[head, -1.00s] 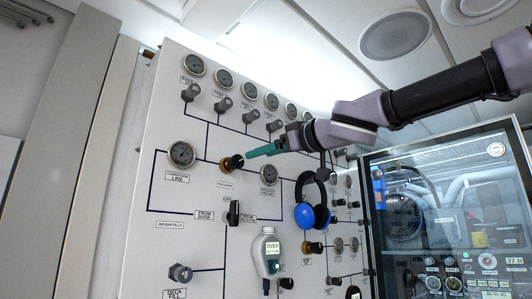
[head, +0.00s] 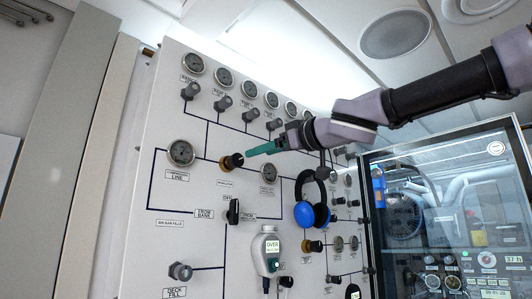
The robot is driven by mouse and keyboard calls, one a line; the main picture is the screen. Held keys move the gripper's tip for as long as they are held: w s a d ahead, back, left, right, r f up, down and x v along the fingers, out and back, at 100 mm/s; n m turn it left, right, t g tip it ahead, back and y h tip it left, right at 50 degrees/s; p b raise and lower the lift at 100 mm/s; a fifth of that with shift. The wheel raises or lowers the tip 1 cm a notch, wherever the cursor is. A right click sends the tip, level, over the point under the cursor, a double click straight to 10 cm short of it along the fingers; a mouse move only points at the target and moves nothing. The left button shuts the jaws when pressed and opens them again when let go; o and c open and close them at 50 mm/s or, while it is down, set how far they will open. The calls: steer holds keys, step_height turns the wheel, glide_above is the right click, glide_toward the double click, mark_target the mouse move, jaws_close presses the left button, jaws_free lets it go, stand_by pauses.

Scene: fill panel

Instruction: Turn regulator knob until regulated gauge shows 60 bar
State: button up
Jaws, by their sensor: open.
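The regulator knob (head: 233,161) is black with a brass-coloured base and sits on the upper middle of the white panel. My gripper (head: 250,153) has teal fingers and comes in from the right, its tips just to the right of the knob. I cannot tell whether the tips touch it. The jaws are open, though seen nearly edge-on. A round gauge (head: 268,172) is on the line to the right of the knob, and a larger gauge (head: 181,153) is to its left above a label ending in "LINE". Neither needle reading is legible.
Blue headphones (head: 311,205) hang on the panel below my arm. A handheld device (head: 267,252) and a black selector valve (head: 234,211) are lower down. Several gauges and grey knobs (head: 223,103) line the top. A glass-fronted cabinet (head: 450,215) stands at right.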

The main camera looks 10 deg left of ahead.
mark_target(239, 160)
stand_by(0.8)
steer(key=shift+f+m, duration=0.1)
steer(key=shift+m, duration=2.9)
steer(key=x, duration=0.8)
steer(key=shift+w+a, duration=0.15)
steer(key=shift+a, duration=0.15)
steer(key=shift+x, duration=1.05)
steer(key=shift+w+d, duration=0.1)
